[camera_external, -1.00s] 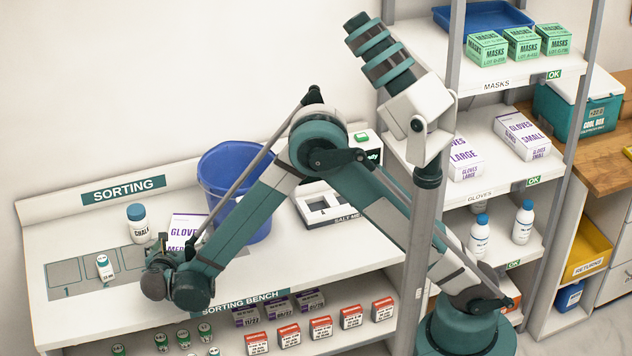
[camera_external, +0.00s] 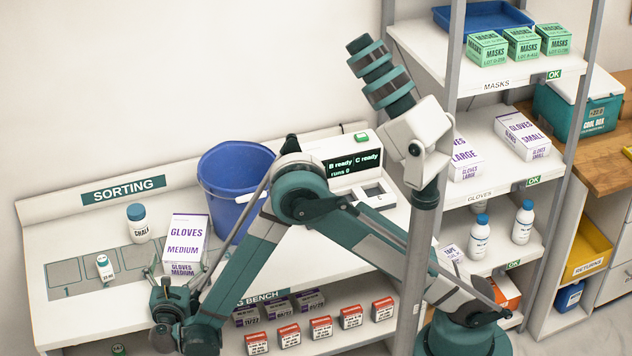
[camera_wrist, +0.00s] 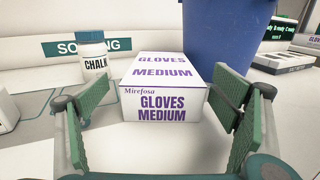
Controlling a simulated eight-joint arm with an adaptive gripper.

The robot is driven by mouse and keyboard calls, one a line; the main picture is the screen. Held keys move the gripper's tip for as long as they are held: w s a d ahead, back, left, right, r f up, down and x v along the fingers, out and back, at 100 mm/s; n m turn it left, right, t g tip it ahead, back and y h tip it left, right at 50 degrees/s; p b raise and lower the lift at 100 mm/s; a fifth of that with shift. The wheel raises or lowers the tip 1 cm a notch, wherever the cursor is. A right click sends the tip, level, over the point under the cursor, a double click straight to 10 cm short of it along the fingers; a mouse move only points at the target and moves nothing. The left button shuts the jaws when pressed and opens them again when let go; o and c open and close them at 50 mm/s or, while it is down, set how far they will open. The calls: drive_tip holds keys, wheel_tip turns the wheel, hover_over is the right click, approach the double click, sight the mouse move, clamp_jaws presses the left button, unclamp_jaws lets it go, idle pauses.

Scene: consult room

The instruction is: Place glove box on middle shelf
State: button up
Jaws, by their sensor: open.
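The white glove box with purple "GLOVES MEDIUM" print (camera_external: 185,240) stands on the sorting bench (camera_external: 95,309), in front of the blue bucket. In the wrist view the glove box (camera_wrist: 160,95) lies straight ahead, between and beyond the finger pads. My gripper (camera_external: 178,277) is open and empty at the box's near side; its two green pads show in the wrist view (camera_wrist: 163,125). The middle shelf labelled GLOVES (camera_external: 483,187) holds a large and a small glove box (camera_external: 522,135), with a gap between them.
The blue bucket (camera_external: 236,185) is close behind. A rack post (camera_external: 417,250) stands between bench and shelves. Mask boxes (camera_external: 522,44) fill part of the upper shelf.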

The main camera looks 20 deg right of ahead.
sight(185, 242)
drive_tip(key=shift+x, duration=1.25)
drive_tip(key=shift+w+d+b, duration=0.1)
drive_tip(key=shift+b, duration=0.2)
drive_tip(key=shift+b+x, duration=0.8)
drive_tip(key=shift+x, duration=1.7)
drive_tip(key=shift+d, duration=0.15)
drive_tip(key=shift+r, duration=0.1)
drive_tip(key=c, duration=1.1)
drive_tip(key=shift+r, duration=0.15)
